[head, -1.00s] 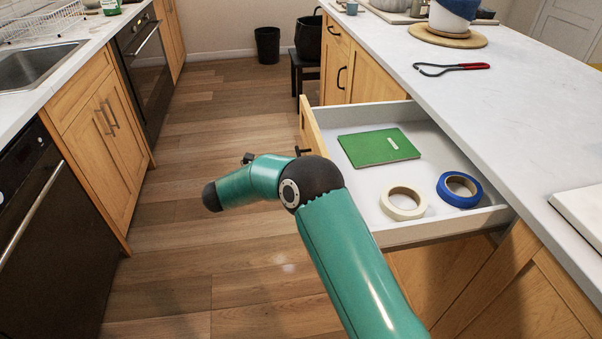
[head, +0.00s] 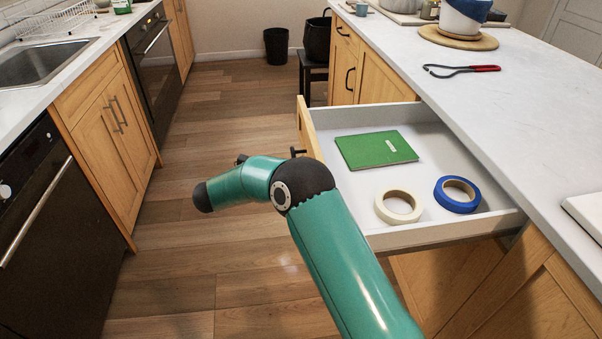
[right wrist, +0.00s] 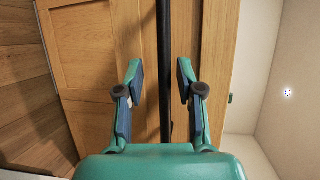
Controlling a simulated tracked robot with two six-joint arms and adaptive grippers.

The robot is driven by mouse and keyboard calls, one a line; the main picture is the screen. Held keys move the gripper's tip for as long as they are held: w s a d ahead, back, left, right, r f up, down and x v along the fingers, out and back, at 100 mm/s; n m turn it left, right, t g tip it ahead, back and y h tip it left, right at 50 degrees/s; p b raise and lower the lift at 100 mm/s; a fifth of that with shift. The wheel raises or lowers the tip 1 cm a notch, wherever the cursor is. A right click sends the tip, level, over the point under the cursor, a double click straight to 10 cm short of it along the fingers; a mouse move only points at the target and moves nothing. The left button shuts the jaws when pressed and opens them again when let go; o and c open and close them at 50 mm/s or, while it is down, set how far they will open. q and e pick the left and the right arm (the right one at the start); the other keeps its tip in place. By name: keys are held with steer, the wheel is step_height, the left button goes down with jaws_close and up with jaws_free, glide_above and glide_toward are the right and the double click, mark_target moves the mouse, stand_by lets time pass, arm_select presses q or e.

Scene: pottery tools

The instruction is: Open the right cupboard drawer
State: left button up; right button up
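The right cupboard drawer (head: 440,235) stands pulled out from under the white counter in the head view. Its wooden front (head: 307,125) faces left, with a bit of dark handle (head: 298,152) showing. In the right wrist view the dark handle bar (right wrist: 164,60) runs between the fingers of my right gripper (right wrist: 160,80). The fingers are apart, with a gap on each side of the bar. In the head view my teal right arm hides most of that gripper and part of the drawer front. My left gripper is not in view.
The drawer holds a green book (head: 376,149), a cream tape roll (head: 398,207) and a blue tape roll (head: 457,194). Red-handled tongs (head: 462,70) lie on the counter (head: 500,110). The wooden floor (head: 215,235) left of the drawer is clear up to the opposite cupboards (head: 110,150).

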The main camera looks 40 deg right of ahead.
steer(key=shift+r, duration=0.1)
steer(key=shift+a, duration=0.15)
steer(key=v, duration=1.1)
steer(key=shift+a, duration=0.4)
steer(key=shift+w, duration=0.15)
